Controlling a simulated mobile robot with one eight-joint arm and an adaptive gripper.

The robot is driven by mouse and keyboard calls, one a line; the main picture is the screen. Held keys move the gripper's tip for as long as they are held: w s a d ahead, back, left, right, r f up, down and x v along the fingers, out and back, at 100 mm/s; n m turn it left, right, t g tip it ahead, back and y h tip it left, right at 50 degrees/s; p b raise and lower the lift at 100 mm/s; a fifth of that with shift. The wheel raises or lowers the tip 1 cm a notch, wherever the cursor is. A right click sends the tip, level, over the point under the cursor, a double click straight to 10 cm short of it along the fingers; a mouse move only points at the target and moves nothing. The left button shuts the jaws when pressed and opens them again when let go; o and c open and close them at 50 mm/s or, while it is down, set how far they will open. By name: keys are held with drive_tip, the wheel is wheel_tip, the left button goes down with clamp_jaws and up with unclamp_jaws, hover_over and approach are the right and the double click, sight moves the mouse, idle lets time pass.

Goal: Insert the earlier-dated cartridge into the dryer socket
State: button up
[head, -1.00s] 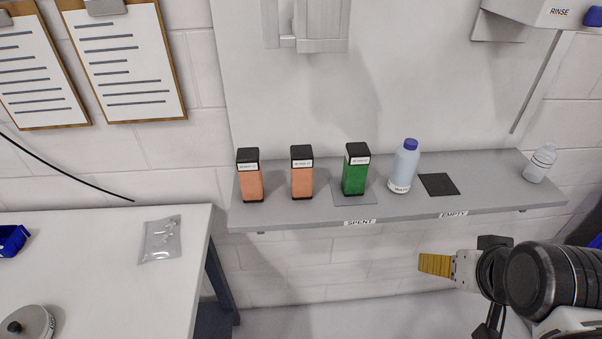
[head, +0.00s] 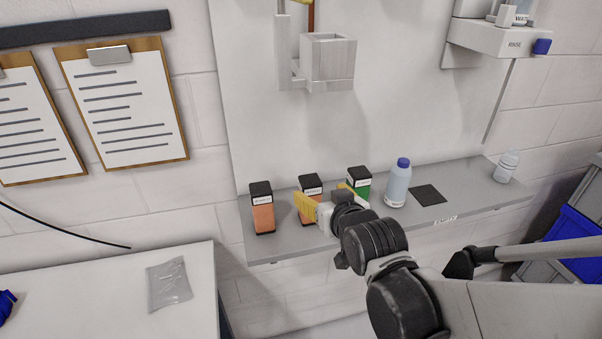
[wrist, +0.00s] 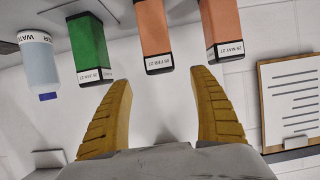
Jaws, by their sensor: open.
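Two orange cartridges with black caps stand upright on the grey shelf: a left one (head: 263,212) and a middle one (head: 309,186). A green cartridge (head: 360,181) stands to their right, partly hidden by my gripper. The upside-down wrist view shows dated labels: the middle orange cartridge (wrist: 153,30) seems to read FEB 27, the other orange one (wrist: 220,25) MAY 27, the green one (wrist: 88,45) JAN 27. My gripper (head: 326,198) is open and empty, in front of the middle orange cartridge, which lies between its fingers' lines in the wrist view (wrist: 161,78). A grey box-shaped holder, apparently the socket (head: 328,65), is on the wall panel above.
A blue-capped bottle (head: 398,185) stands right of the green cartridge, then a dark square pad (head: 428,195) and a clear bottle (head: 506,168). A rinse unit (head: 505,40) is at upper right. A white table (head: 100,290) is at lower left. Clipboards hang on the wall.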

sight(313, 187)
drive_tip(key=x, duration=0.3)
drive_tip(key=shift+w+d+f+b, duration=0.15)
drive_tip(key=shift+d+f+b, duration=0.05)
drive_tip(key=shift+b, duration=0.1)
drive_tip(key=x, duration=0.3)
drive_tip(key=b+x, duration=0.1)
drive_tip(key=x, duration=0.2)
drive_tip(key=shift+a+b, duration=0.25)
drive_tip(key=shift+b, duration=0.05)
drive_tip(key=shift+r, duration=0.1)
drive_tip(key=c, duration=1.5)
